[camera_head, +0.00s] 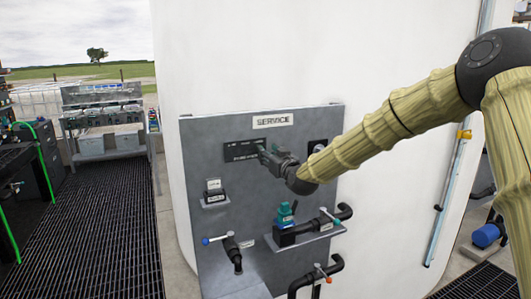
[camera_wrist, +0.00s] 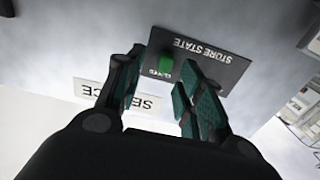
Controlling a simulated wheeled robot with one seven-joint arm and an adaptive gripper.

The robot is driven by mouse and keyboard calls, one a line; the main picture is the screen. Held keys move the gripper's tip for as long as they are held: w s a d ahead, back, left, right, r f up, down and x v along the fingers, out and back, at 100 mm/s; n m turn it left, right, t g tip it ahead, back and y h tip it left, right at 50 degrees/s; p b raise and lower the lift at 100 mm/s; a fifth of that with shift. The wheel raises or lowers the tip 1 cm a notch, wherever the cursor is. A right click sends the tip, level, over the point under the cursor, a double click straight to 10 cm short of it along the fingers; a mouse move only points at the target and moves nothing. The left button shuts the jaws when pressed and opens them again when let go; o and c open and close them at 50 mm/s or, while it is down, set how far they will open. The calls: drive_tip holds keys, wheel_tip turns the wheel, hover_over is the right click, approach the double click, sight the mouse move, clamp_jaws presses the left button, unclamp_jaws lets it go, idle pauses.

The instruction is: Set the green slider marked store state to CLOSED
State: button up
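The dark plate marked STORE STATE (camera_wrist: 215,68) shows upside down in the wrist view, and in the head view (camera_head: 236,152) it sits on the upper left of the grey service panel. The green slider (camera_wrist: 165,69) is a small block on this plate, beside small white lettering that is hard to read. My gripper (camera_wrist: 171,82) is open, with its two green-padded fingers on either side of the slider in the picture. I cannot tell whether they touch it. In the head view, my gripper (camera_head: 266,156) is at the plate's right end and hides the slider.
Grating floor lies left.

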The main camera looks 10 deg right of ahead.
drive_tip(key=v, duration=0.8)
drive_tip(key=shift+s, duration=0.25)
drive_tip(key=shift+d, duration=0.1)
drive_tip(key=s+f+m+g+h, duration=0.1)
drive_tip(key=s+f+g, duration=0.2)
drive_tip(key=s+f, duration=0.75)
drive_tip(key=s+d+f+g+h, duration=0.1)
drive_tip(key=s+f+g, duration=0.2)
drive_tip(key=f, duration=1.4)
drive_tip(key=s+f+m+g+h, duration=0.1)
drive_tip(key=s+f+g, duration=0.2)
drive_tip(key=s+f, duration=0.75)
drive_tip(key=s+d+f+g+h, duration=0.1)
drive_tip(key=s+d+f+g, duration=0.1)
drive_tip(key=s+f, duration=0.5)
drive_tip(key=s+d+f+m+g, duration=0.1)
drive_tip(key=s+d+f+g, duration=0.2)
drive_tip(key=s+f, duration=0.4)
drive_tip(key=s+d+f+m+g+h, duration=0.1)
drive_tip(key=s+f, duration=0.5)
drive_tip(key=s, duration=1.4)
drive_tip(key=shift+s+d+f+g+h, duration=0.3)
drive_tip(key=shift+s+d+f+g, duration=0.1)
drive_tip(key=shift+d+g, duration=0.6)
drive_tip(key=shift+a, duration=0.15)
